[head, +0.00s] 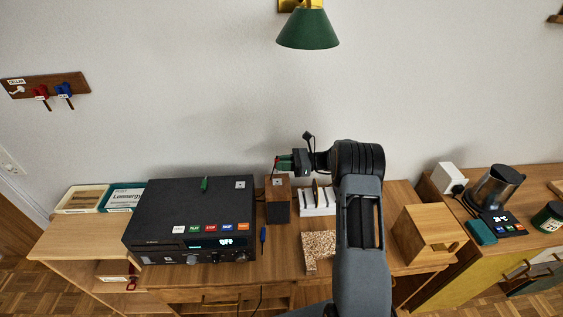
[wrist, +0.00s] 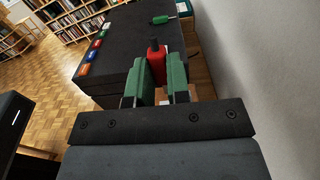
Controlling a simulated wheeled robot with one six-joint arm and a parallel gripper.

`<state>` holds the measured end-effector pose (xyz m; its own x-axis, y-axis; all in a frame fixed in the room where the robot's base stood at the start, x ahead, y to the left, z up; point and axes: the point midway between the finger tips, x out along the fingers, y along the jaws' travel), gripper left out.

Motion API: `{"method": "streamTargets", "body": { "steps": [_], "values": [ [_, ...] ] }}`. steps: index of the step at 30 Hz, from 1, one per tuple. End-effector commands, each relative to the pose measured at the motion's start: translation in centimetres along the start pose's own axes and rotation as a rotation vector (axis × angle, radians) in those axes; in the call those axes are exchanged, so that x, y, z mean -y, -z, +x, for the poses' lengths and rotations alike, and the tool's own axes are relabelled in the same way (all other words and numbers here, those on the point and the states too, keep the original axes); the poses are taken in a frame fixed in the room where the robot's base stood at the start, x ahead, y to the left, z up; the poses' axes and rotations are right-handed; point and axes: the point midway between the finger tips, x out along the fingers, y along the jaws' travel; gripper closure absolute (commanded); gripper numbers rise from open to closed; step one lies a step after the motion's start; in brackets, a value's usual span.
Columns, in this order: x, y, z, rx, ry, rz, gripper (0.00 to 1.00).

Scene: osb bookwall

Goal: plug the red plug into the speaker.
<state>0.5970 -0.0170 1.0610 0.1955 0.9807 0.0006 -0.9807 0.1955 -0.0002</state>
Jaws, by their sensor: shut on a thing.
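The red plug (wrist: 157,68) is between the green fingers of my gripper (wrist: 163,75) in the wrist view, with its dark end pointing away from the wrist. In the head view my gripper (head: 285,163) points left, just above a small box with a wooden top and dark front (head: 279,208), which looks like the speaker. The plug is mostly hidden by the fingers there. I cannot tell whether it touches the box. A large black device (head: 188,208) with coloured labels and a lit display stands left of the small box.
A green-handled item (head: 204,184) lies on the black device. A white rack (head: 318,201), a cork-like block (head: 319,246) and a wooden box (head: 428,234) stand to the right. A blue pen-like item (head: 263,236) lies in front. A green lamp (head: 308,30) hangs above.

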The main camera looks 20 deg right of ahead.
Motion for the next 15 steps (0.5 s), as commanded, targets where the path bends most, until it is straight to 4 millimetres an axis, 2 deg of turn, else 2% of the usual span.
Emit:
{"method": "streamTargets", "body": {
  "steps": [8, 15],
  "values": [
    [-0.01, -0.05, -0.06, 0.000, 0.000, 0.000, 1.00],
    [-0.01, 0.86, -0.06, 0.000, 0.000, 0.001, 1.00]
  ]
}}
